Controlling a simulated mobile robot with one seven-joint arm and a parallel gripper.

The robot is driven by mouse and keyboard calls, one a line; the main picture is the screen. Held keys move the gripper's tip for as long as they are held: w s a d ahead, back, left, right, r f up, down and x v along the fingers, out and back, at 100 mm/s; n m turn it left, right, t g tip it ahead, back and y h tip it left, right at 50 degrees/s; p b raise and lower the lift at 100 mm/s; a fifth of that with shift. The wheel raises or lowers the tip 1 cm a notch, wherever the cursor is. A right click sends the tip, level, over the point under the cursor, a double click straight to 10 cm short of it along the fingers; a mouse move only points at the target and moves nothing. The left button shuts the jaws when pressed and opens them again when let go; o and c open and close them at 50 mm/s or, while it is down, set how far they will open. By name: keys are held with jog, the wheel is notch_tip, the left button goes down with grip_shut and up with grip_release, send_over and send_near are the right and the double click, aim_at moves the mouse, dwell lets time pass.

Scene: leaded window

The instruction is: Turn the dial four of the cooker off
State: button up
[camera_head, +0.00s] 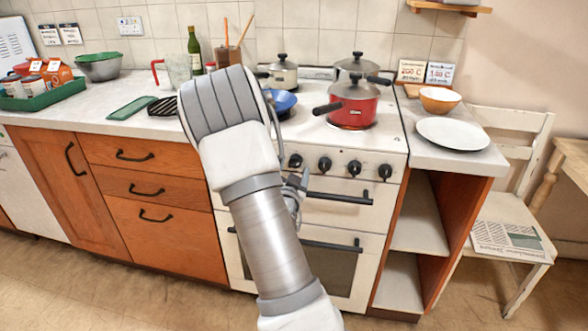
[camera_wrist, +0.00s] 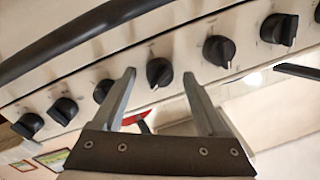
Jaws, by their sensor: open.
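The white cooker (camera_head: 392,134) has a row of black dials on its front panel. In the head view several show to the right of my arm, such as one dial (camera_head: 325,164) and the rightmost dial (camera_head: 385,171); others may be hidden behind the arm. I cannot read numbers, so I cannot tell which is dial four. My gripper (camera_wrist: 160,76) is open in the wrist view, its fingertips on either side of a middle dial (camera_wrist: 159,72). Contact with it cannot be told. In the head view my gripper (camera_head: 300,182) is partly hidden beside my arm, just below the dials.
A black oven handle (camera_head: 340,198) runs below the dials; it also crosses the wrist view (camera_wrist: 70,40). A red pot (camera_head: 353,105), other pans and a blue pan (camera_head: 282,101) stand on the hob. A white plate (camera_head: 453,133) lies on the right counter.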

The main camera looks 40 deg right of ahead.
jog(key=shift+w+d, duration=0.2)
jog(key=shift+d, duration=0.05)
grip_shut()
dwell(0.3)
jog(key=shift+n, duration=0.3)
jog(key=n+b, duration=0.1)
jog(key=n, duration=0.4)
jog(key=shift+r+g, duration=0.1)
jog(key=shift+g, duration=0.2)
jog(key=n+p, duration=0.1)
jog(key=n, duration=0.4)
jog(key=shift+n, duration=0.4)
jog(key=shift+g, duration=0.3)
